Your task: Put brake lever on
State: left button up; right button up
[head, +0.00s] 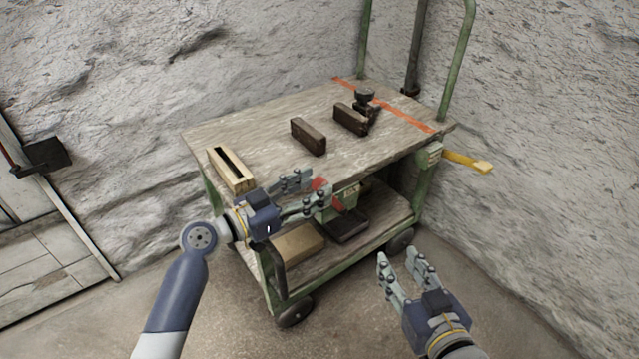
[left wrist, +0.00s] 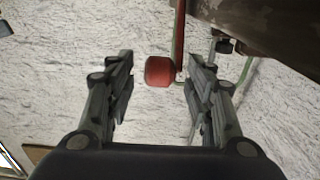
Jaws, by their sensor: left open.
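A red lever with a rounded knob shows in the left wrist view (left wrist: 159,72), its red rod running up beside a brown board edge. It also shows partly in the head view (head: 319,184), at the cart's front edge. I take it as the brake lever. My left gripper (head: 332,184) is open. Its fingers (left wrist: 158,62) lie on either side of the knob in the left wrist view, with gaps on both sides; whether the knob is at fingertip depth I cannot tell. My right gripper (head: 397,256) is open and empty, low in front of the cart.
The wooden cart top (head: 265,135) carries a slotted wooden box (head: 231,170), two dark blocks (head: 308,136) and a dark device (head: 364,98). A yellow handle (head: 468,161) sticks out at the right. The lower shelf (head: 330,257) holds boxes. Floor in front is clear.

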pick_arm(q)
jog(key=shift+x, duration=1.2)
grip_shut()
